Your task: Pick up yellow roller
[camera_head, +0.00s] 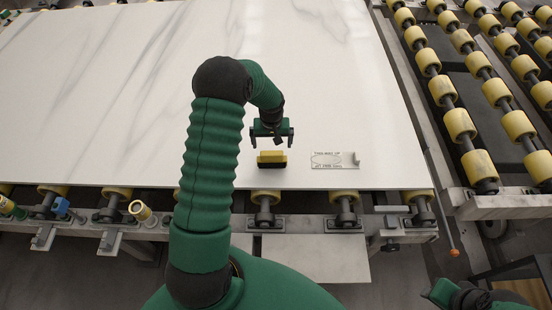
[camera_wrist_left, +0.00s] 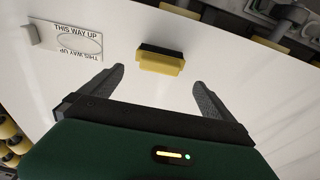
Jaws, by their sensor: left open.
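A yellow piece with a black side (camera_head: 272,158) lies on the white slab near its front edge. It looks like a short block, and its yellow face also shows in the left wrist view (camera_wrist_left: 160,66). My left gripper (camera_head: 272,137) is open and empty, just behind this piece in the head view. In the left wrist view the fingers (camera_wrist_left: 158,77) point toward it, with the piece beyond the tips, between their lines. Green and black parts of my right arm (camera_head: 462,294) show at the lower right; its fingers cannot be made out.
A "THIS WAY UP" label (camera_head: 335,160) with a small grey piece at its end lies right of the yellow piece. The marble-veined slab (camera_head: 110,95) is otherwise clear. Yellow conveyor rollers (camera_head: 460,124) line the right and front.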

